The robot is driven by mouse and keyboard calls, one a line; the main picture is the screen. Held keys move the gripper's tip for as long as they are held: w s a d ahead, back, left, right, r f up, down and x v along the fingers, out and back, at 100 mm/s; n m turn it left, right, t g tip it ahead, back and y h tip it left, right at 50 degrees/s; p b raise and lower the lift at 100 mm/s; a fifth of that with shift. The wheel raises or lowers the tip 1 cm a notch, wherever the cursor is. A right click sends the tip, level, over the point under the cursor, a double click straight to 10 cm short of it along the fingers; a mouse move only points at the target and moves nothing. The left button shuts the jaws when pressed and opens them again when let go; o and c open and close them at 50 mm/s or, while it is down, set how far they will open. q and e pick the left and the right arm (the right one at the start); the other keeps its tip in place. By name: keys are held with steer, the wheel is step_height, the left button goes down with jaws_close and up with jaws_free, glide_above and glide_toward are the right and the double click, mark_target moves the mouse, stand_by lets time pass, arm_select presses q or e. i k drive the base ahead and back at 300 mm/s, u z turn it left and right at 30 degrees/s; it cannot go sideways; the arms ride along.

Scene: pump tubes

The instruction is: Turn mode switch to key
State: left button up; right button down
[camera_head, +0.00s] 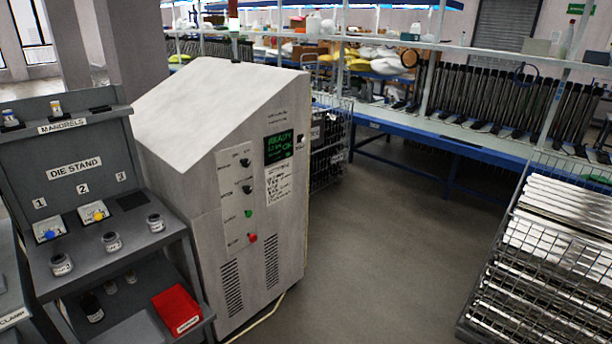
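A grey-white machine cabinet (190,190) with a sloped top stands left of centre. Its front control panel (233,205) carries an upper black knob (245,162) and a lower black knob (247,189). Below them are a green button (248,213) and a red button (252,238). The labels are too small to read, so I cannot tell which knob is the mode switch or where either points. A display (279,147) right of the panel shows green text including "READY" and "OK". Neither of my grippers is in view.
A dark die stand (75,172) with jars, labelled 1, 2 and 3, stands left of the machine. A red bin (177,311) sits on its lower shelf. A wire cage of tubes (550,260) stands at right. The floor (385,250) between is clear.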

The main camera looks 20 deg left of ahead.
mark_target(247, 190)
steer(key=z, duration=0.4)
steer(key=i, duration=1.25)
steer(key=z, duration=0.15)
